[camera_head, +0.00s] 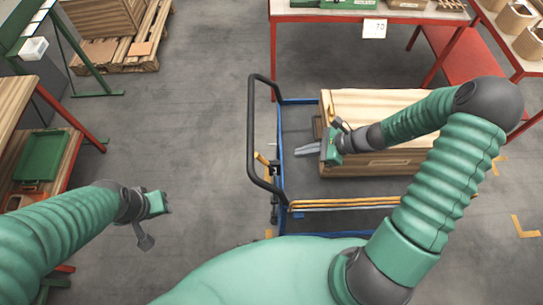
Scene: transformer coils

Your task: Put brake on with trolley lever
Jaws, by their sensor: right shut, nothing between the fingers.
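The trolley has a blue frame (283,215) and a dark tubular push handle (252,130) at its left end. A small yellow part (261,159), possibly the lever, shows by the handle; I cannot tell its exact shape. My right gripper (297,153) reaches over the trolley from the right, its fingers pointing left towards the handle. It is shut and empty, apart from the handle and the yellow part. My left gripper (145,241) hangs over bare floor left of the trolley, fingers pointing down; its opening is unclear.
A wooden crate (387,105) sits on the trolley beneath my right forearm. A red-framed table (330,14) stands behind, with a red surface (470,68) at the right. A green tray (42,157) is on the left shelf. The floor left of the handle is clear.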

